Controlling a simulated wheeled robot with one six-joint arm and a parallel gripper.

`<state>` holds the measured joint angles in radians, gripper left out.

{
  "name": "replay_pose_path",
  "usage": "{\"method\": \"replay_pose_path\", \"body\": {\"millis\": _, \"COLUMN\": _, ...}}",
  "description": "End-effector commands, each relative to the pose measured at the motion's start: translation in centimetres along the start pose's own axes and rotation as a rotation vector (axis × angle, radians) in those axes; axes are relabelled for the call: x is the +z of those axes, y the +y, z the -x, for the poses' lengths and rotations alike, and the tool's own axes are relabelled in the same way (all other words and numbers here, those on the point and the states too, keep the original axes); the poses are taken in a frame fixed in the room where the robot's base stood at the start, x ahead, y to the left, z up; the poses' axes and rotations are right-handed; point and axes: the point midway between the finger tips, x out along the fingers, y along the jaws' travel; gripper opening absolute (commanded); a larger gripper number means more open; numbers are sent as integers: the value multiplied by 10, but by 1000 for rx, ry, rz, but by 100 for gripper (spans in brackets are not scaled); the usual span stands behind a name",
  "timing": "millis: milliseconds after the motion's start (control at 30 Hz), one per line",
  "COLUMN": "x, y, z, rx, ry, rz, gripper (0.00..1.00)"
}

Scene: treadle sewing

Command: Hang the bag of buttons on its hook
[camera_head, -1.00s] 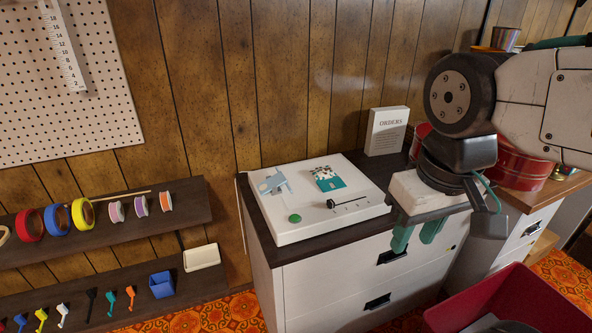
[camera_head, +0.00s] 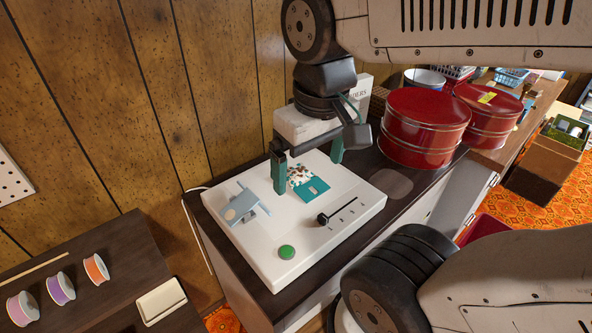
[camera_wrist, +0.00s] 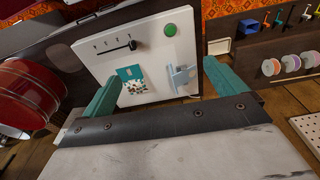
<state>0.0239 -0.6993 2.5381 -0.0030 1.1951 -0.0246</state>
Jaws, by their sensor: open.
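The bag of buttons (camera_head: 309,187) has a teal end and a clear part full of small pale and brown buttons. It lies flat on the white panel (camera_head: 262,262), and it also shows in the wrist view (camera_wrist: 131,76). A grey-blue fixture (camera_head: 240,208), perhaps the hook, stands on the panel to the left of the bag. It shows in the wrist view (camera_wrist: 181,76) to the right of the bag. My gripper (camera_head: 308,174) is open and empty above the panel, its teal fingers pointing down with the bag between them in the head view. No contact is visible.
The panel also carries a green button (camera_head: 286,252) and a black lever (camera_head: 338,213). Red round tins (camera_head: 425,125) stand to the right on the dark cabinet top. A shelf with ribbon spools (camera_head: 60,288) and a cream tray (camera_head: 160,300) is at lower left.

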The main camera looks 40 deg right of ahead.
Motion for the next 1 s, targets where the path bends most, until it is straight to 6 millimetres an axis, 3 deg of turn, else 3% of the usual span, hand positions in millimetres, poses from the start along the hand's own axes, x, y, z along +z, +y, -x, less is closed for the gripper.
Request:
{"method": "replay_pose_path", "body": {"millis": 267, "x": -88, "y": 39, "z": -43, "rx": 4, "ry": -54, "rz": 6, "gripper": 96}}
{"method": "replay_pose_path", "body": {"millis": 500, "x": -153, "y": 91, "z": -111, "rx": -1, "ry": -89, "rz": 19, "gripper": 96}}
{"method": "replay_pose_path", "body": {"millis": 700, "x": -178, "y": 122, "z": -158, "rx": -6, "ry": -105, "rz": 28, "gripper": 96}}
{"method": "replay_pose_path", "body": {"millis": 1000, "x": -183, "y": 134, "z": -192, "rx": -8, "ry": -110, "rz": 33, "gripper": 96}}
